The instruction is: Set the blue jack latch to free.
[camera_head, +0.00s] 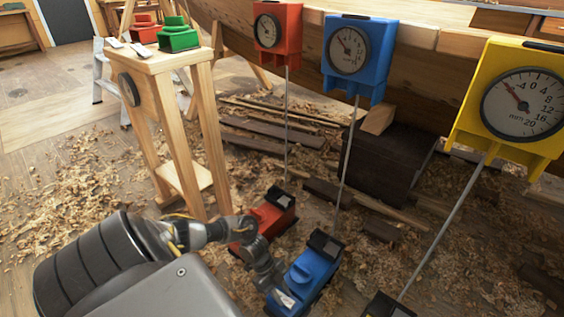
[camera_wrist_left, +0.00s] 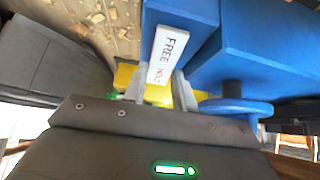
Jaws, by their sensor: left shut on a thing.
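The blue jack (camera_head: 312,275) stands on the shaving-strewn floor; its blue body (camera_wrist_left: 250,55) fills the upper right of the left wrist view. A white plate on it (camera_wrist_left: 168,52) reads FREE, with red lettering, probably HOLD, below. My left gripper (camera_head: 281,297) is at the near end of the blue jack. In the wrist view its two fingers (camera_wrist_left: 158,90) are closed about the lower end of the plate, where the latch seems to be. The fingers hide most of the latch, so its setting cannot be told. My right gripper is not in view.
A red jack (camera_head: 268,217) stands just behind my left forearm. Thin rods rise to red (camera_head: 278,35), blue (camera_head: 358,55) and yellow (camera_head: 512,105) dial gauges along the hull. A wooden trestle (camera_head: 170,110) stands left. Planks and a dark block (camera_head: 390,165) lie behind.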

